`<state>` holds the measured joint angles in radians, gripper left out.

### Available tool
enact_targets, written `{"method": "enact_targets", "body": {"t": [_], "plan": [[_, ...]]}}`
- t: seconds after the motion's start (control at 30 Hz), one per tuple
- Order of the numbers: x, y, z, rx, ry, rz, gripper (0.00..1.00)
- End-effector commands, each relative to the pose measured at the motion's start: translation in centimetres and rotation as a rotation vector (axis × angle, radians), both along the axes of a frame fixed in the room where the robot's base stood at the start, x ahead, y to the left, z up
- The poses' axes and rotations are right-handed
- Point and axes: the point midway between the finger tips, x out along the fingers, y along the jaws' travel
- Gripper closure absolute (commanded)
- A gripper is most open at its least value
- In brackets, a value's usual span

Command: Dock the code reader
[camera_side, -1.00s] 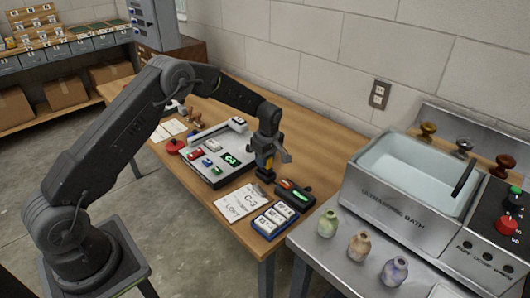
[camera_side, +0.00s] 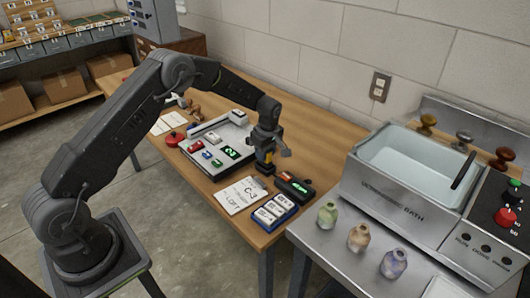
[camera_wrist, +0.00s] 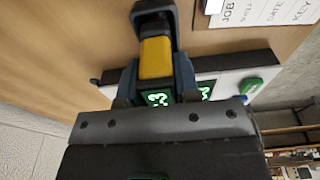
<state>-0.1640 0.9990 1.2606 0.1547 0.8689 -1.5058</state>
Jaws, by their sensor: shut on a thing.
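The code reader, a yellow and dark handheld unit (camera_side: 265,157), is held in my gripper (camera_side: 267,146), which is shut on it above the wooden bench. In the wrist view the reader's yellow body (camera_wrist: 156,57) stands between the two fingers (camera_wrist: 155,82), with a dark end beyond it. A black unit with red and green lights (camera_side: 295,187), which looks like the dock, lies on the bench just right of the reader. The reader appears apart from it. Whether the reader's lower end touches the bench is unclear.
A pale board (camera_side: 220,140) with coloured tags and a green display lies left of the gripper. A C-3 card (camera_side: 240,196) and a blue tray of white labels (camera_side: 274,212) lie in front. Bottles (camera_side: 358,238) and an ultrasonic bath (camera_side: 400,205) stand at right. Bench behind is clear.

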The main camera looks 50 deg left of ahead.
Motion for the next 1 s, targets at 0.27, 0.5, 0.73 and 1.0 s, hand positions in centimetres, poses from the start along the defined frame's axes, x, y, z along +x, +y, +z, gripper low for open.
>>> {"method": "enact_targets", "body": {"t": [0.27, 0.5, 0.73, 1.0], "plan": [[0.0, 0.0, 0.0, 0.0, -0.001, 0.0, 0.86], [0.0, 0.0, -0.1, 0.0, 0.0, 0.0, 0.86], [0.0, 0.0, -0.6, 0.0, 0.0, 0.0, 0.86], [0.0, 0.0, -1.1, 0.0, -0.001, 0.0, 0.86]]}}
